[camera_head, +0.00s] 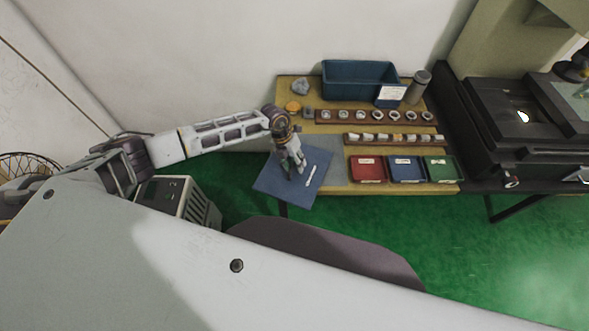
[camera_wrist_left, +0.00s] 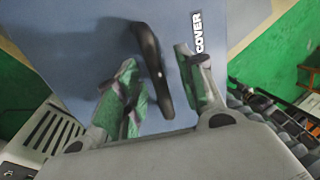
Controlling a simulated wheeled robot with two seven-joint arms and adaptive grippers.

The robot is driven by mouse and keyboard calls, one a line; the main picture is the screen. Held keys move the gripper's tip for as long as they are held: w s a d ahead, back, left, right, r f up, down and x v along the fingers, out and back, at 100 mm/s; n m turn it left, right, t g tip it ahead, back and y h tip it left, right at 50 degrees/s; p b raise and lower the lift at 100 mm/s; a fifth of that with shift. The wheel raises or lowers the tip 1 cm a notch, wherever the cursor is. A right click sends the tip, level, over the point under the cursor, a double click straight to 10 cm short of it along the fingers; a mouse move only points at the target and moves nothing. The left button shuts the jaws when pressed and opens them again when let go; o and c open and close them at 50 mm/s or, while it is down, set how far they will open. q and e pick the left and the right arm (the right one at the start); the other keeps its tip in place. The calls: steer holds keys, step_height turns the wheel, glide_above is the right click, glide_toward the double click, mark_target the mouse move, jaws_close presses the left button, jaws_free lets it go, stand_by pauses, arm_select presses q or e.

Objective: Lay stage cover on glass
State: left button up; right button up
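The stage cover (camera_head: 265,184) is a flat blue square lying at the left end of the table and reaching past its edge. In the left wrist view the cover (camera_wrist_left: 85,45) fills the background, with a white COVER label and a black arched handle (camera_wrist_left: 149,50). My left gripper (camera_head: 297,171) is over the cover; in the wrist view its fingers (camera_wrist_left: 156,60) are spread on either side of the handle, with a gap on the left side.
A blue bin (camera_head: 360,64) and a grey cylinder (camera_head: 418,87) stand at the table's back. Brown racks hold rings (camera_head: 378,117) and small pale parts. Red, blue and green trays (camera_head: 368,181) line the front. Black equipment (camera_head: 475,120) bounds the right.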

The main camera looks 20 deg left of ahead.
stand_by(0.4)
arm_select(q)
jaws_close()
